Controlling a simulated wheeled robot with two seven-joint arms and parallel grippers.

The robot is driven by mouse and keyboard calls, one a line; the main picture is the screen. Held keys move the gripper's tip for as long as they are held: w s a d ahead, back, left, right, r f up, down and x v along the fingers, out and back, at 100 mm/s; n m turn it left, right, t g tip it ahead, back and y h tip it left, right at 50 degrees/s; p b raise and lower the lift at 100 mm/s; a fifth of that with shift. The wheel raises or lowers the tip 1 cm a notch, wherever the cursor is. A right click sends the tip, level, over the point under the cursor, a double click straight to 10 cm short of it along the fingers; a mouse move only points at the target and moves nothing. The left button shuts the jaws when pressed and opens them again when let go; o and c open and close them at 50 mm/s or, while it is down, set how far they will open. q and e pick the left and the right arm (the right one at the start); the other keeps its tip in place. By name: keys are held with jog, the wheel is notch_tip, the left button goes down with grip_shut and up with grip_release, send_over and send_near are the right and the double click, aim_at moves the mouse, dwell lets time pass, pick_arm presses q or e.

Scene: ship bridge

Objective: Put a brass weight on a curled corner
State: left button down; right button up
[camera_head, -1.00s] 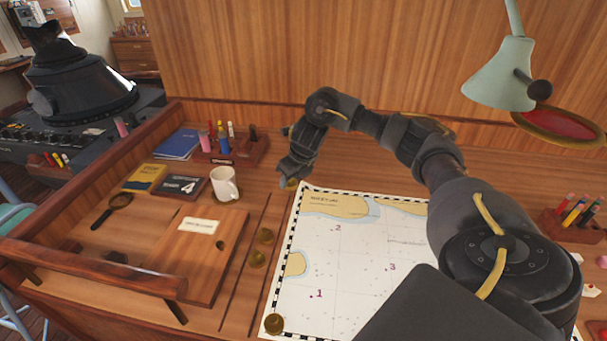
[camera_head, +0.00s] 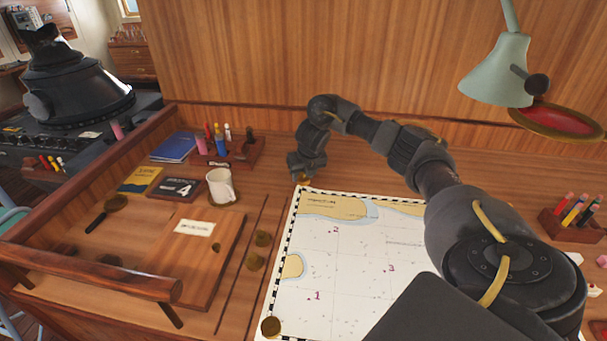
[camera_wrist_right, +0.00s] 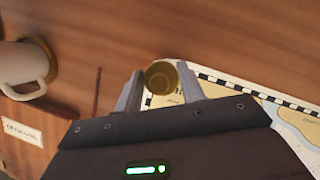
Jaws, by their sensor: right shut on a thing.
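My right gripper (camera_head: 304,175) is shut on a brass weight (camera_wrist_right: 161,74) at the far left corner of the white nautical chart (camera_head: 345,262). In the right wrist view the weight sits between the two fingertips and overlaps the chart's corner (camera_wrist_right: 182,66). I cannot tell whether it touches the paper, or how curled that corner is. Another brass weight (camera_head: 271,326) rests on the chart's near left corner. My right arm hides the chart's right side. My left gripper is not in view.
A white mug (camera_head: 220,186), a wooden board with a label (camera_head: 195,255), books (camera_head: 176,146) and a pen rack (camera_head: 235,152) stand to the left. A green lamp (camera_head: 498,72) hangs at the right over another pen holder (camera_head: 573,226). The desk behind the chart is clear.

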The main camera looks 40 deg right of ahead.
aim_at(303, 195)
jog(key=shift+f+b, duration=1.8)
jog(key=shift+f, duration=0.45)
jog(key=shift+f, duration=0.35)
jog(key=o, duration=1.2)
